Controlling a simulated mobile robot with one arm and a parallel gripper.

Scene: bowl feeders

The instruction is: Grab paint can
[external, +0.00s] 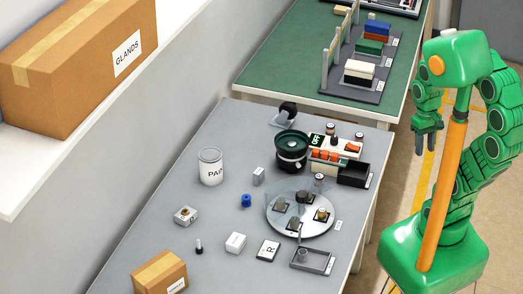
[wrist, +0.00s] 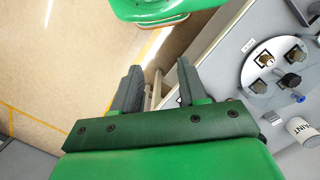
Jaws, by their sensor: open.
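The paint can (external: 210,167) is a white cylinder with a grey lid and dark lettering. It stands upright on the grey table (external: 225,240), near the wall on the left side. It also shows in the wrist view at the lower right as a white can (wrist: 301,130) marked "PAINT". My gripper (external: 429,142) hangs beyond the table's right edge, well apart from the can. In the wrist view my gripper (wrist: 157,85) is open, with nothing between its two dark fingers.
A blue part (external: 246,201) and a grey block (external: 258,176) stand right of the can. A cardboard box (external: 159,274) is in front.

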